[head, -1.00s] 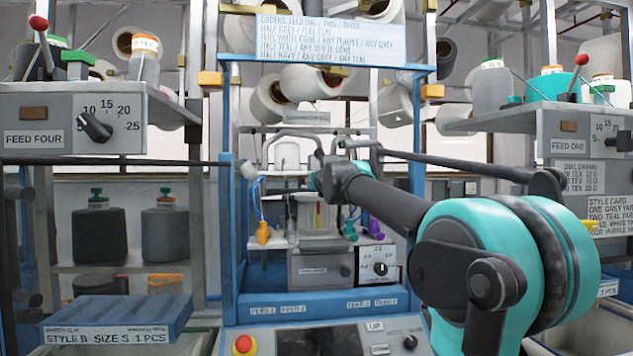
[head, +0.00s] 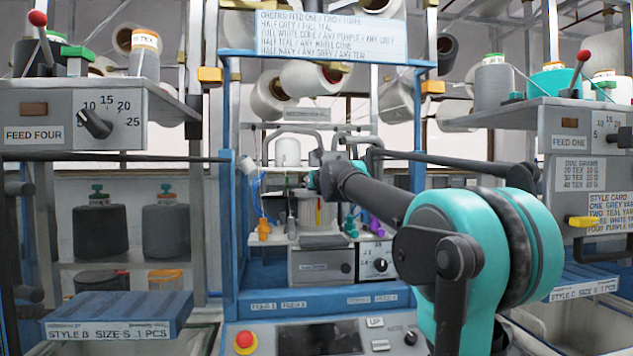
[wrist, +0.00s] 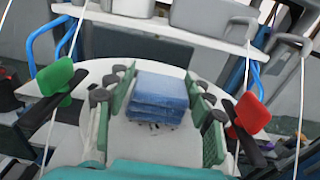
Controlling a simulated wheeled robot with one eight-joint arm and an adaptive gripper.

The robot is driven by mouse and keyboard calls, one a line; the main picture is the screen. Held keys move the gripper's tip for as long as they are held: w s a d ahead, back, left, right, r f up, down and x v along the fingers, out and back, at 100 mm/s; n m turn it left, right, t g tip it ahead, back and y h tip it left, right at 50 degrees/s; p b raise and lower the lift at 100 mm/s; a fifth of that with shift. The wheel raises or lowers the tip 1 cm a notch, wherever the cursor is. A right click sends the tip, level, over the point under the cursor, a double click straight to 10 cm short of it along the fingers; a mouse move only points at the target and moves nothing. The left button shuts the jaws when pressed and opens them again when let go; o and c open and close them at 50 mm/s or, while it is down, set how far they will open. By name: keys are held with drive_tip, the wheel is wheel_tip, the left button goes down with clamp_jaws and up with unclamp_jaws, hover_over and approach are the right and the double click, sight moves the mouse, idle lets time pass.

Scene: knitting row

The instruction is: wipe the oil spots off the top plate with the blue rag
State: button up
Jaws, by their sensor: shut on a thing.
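In the wrist view the blue rag (wrist: 160,92) is a thick folded block between the green-padded fingers of my gripper (wrist: 160,112). My gripper is shut on it. Below and around it is the pale, rounded top plate (wrist: 140,146). A few small dark specks show on the plate at the rag's near edge. The rag hides the plate beneath it, and I cannot tell whether it touches the plate. In the head view my forearm reaches into the blue-framed machine, and the rag cannot be made out.
In the wrist view a green knob (wrist: 55,76) stands left of the plate and a red knob (wrist: 251,112) right, with thin white yarns nearby. A grey shelf with containers (wrist: 212,16) is beyond. In the head view an orange yarn guide (head: 263,229) and purple guide (head: 375,227) flank the work area.

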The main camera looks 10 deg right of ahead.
drive_tip(key=shift+w, duration=0.65)
drive_tip(key=shift+s+f, duration=0.1)
drive_tip(key=shift+s, duration=2.05)
drive_tip(key=shift+w, duration=2.15)
drive_tip(key=shift+s+f, duration=0.1)
drive_tip(key=shift+s, duration=2.05)
drive_tip(key=shift+w, duration=2.15)
drive_tip(key=shift+s+r, duration=0.2)
drive_tip(key=shift+s, duration=1.9)
drive_tip(key=shift+w+f, duration=0.1)
drive_tip(key=shift+w, duration=2)
